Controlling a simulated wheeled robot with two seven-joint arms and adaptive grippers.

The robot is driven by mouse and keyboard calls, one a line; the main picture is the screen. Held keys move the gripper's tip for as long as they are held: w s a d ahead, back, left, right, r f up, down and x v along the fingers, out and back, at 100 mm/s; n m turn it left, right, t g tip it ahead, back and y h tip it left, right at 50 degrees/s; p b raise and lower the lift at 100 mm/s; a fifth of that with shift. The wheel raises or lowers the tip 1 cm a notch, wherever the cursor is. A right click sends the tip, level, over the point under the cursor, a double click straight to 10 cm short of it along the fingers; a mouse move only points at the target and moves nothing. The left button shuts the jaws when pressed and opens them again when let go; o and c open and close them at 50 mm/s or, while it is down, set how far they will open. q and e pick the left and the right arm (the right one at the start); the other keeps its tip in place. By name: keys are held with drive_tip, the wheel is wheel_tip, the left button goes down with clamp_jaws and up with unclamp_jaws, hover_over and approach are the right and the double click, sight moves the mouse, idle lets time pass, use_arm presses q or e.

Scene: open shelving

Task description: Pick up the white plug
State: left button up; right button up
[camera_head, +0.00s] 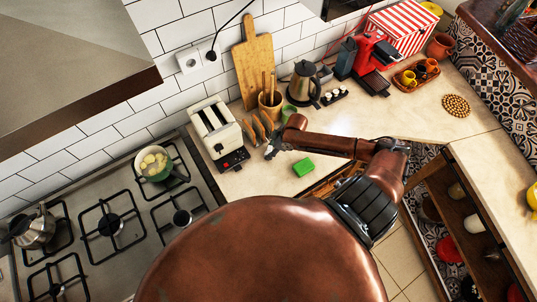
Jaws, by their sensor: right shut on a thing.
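My right arm reaches over the counter, and its gripper (271,150) is low beside the toast rack (257,131), to the right of the white toaster (218,132). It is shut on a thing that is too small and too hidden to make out. I cannot pick out a white plug for certain. A white wall socket (190,61) is on the tiles above the toaster, with a dark plug and black cord (212,55) beside it. My left gripper is not in view.
A green sponge (303,167) lies on the counter (270,182) near my right gripper. A utensil pot (270,103), a kettle (304,84) and a cutting board (252,62) stand behind it. The stove with a pot (154,163) is left.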

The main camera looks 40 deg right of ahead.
drive_tip(key=c, duration=0.6)
drive_tip(key=shift+r, duration=0.1)
